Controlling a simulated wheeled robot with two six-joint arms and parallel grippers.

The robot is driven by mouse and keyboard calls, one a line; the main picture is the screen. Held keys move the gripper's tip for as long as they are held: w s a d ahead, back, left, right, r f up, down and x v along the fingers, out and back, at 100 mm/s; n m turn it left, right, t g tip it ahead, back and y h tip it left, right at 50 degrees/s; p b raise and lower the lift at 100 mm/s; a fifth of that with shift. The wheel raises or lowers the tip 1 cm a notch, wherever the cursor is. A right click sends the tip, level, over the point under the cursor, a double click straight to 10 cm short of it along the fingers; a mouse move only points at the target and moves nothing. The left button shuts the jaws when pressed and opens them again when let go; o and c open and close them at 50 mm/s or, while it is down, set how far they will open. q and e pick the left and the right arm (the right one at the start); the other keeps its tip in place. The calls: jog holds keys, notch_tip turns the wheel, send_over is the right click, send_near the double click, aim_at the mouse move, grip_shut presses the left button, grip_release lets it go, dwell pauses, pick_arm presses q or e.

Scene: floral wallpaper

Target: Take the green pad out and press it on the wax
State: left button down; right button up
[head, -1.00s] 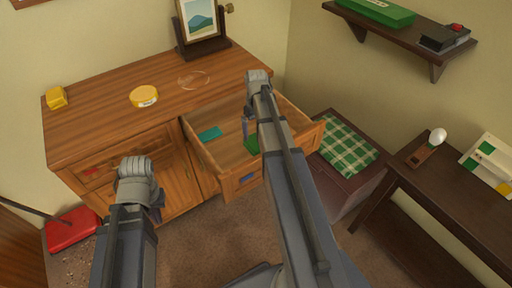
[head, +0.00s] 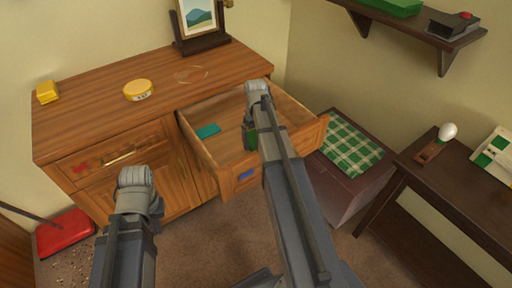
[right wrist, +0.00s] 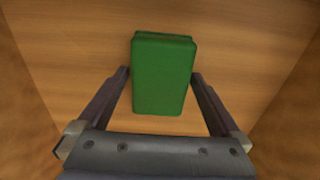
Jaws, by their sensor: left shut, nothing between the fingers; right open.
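The green pad (head: 253,139) is in the open drawer (head: 228,165), partly hidden by my right gripper (head: 249,130). In the right wrist view the green pad (right wrist: 162,75) lies between the fingertips of my open right gripper (right wrist: 160,78), with a small gap on each side. The wax is a round yellow tin (head: 138,90) on the cabinet top. My left gripper (head: 157,208) is in front of the cabinet, away from both, its fingers mostly hidden by the wrist.
A teal piece (head: 208,131) lies in the drawer and a blue one (head: 246,175) shows at its front. A yellow block (head: 47,91) and a framed picture (head: 200,22) stand on the cabinet top (head: 95,110). Drawer walls surround my right gripper.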

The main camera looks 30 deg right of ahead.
jog(key=shift+c, duration=0.2)
jog(key=c, duration=1.2)
